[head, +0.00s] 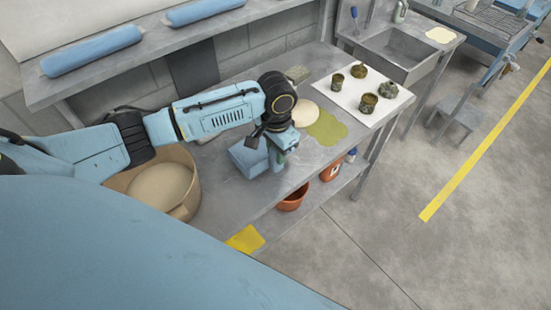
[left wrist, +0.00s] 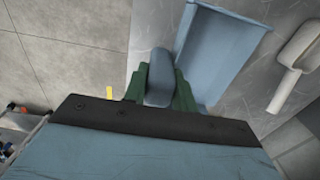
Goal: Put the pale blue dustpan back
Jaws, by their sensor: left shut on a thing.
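The pale blue dustpan (head: 248,158) is at the metal bench (head: 225,192), near its middle. My left gripper (head: 284,152) is at the dustpan's right side. In the left wrist view, its green fingers (left wrist: 160,88) are shut on the dustpan's rounded handle (left wrist: 159,72). The pan (left wrist: 216,50) extends up and right from the handle. I cannot tell whether the pan touches the bench top. My right gripper is not in view.
An olive-green spill (head: 327,128) and a cream disc (head: 304,113) lie right of the dustpan. A white mat (head: 345,96) holds several dirty parts. A large tan tub (head: 190,195) stands left. An orange bucket (head: 293,199) is below.

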